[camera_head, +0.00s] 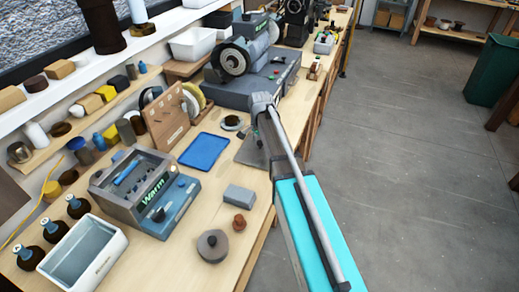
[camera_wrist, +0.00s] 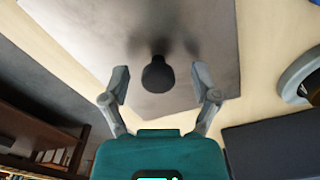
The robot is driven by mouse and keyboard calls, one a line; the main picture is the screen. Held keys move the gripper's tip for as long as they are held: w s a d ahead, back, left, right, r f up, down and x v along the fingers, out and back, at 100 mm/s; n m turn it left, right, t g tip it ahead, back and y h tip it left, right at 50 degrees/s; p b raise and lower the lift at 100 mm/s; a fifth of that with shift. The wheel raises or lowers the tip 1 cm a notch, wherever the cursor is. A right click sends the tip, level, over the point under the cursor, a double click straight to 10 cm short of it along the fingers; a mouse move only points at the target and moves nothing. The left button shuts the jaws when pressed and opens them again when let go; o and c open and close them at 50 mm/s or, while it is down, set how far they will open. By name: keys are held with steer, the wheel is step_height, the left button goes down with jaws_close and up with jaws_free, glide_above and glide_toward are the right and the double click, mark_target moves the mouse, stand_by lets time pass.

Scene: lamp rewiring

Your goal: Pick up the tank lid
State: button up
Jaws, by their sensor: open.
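A flat grey plate with a dark round knob, which looks like the tank lid (camera_wrist: 75,45), lies on the bench under my gripper (camera_wrist: 163,86) in the wrist view. The knob (camera_wrist: 158,76) shows between my two fingertips, which are spread apart and empty. I cannot tell how far above the knob they are. In the head view the grey plate (camera_head: 251,154) lies right of the blue tray, partly hidden by my arm.
The blue tray (camera_head: 203,151) lies left of the plate. A bench grinder on a dark base (camera_head: 250,92) stands beyond it. A small round dish (camera_head: 233,122), a grey block (camera_head: 239,195) and a grey disc (camera_head: 212,246) lie on the bench. Open floor (camera_head: 400,160) is at the right.

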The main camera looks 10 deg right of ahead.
jaws_close()
stand_by(0.3)
steer(key=shift+r, duration=0.1)
steer(key=shift+r+p, duration=0.85)
steer(key=shift+p, duration=0.15)
steer(key=s+d+r+p, duration=0.5)
steer(key=s+r+p, duration=0.6)
steer(key=s, duration=0.2)
steer(key=shift+a, duration=0.1)
stand_by(0.4)
